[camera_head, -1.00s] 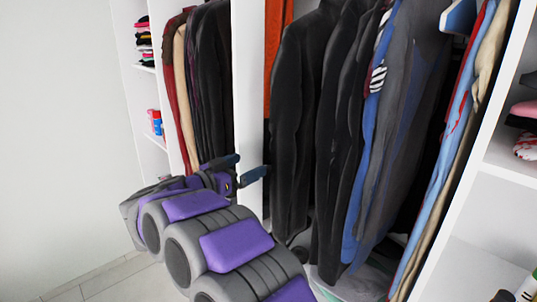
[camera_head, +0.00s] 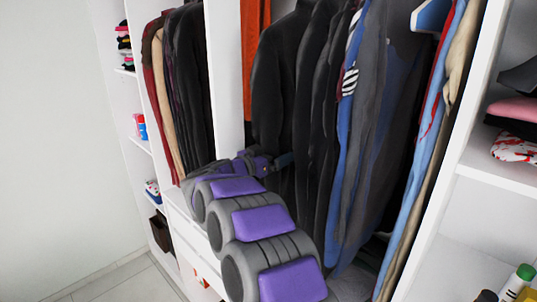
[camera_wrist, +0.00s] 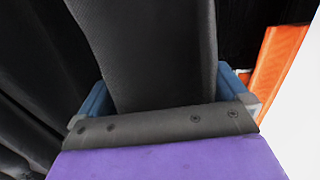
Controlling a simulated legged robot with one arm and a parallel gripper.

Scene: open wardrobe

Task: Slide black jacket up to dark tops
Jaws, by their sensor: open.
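The black jacket (camera_head: 274,85) hangs in the middle section of the wardrobe, just right of the orange garment. Several dark tops (camera_head: 312,110) hang close together to its right. My gripper (camera_head: 280,162) is at the lower front of the black jacket, partly hidden by my own arm. In the wrist view, my gripper (camera_wrist: 165,92) has its blue fingers apart, one on each side of a dark grey-black garment edge (camera_wrist: 150,45), which appears to be the jacket. I cannot tell whether the fingers touch the cloth.
An orange garment (camera_head: 252,40) hangs between the white divider (camera_head: 225,70) and the jacket. Other clothes (camera_head: 185,80) hang left of the divider. Shelves (camera_head: 500,172) stand at the far right.

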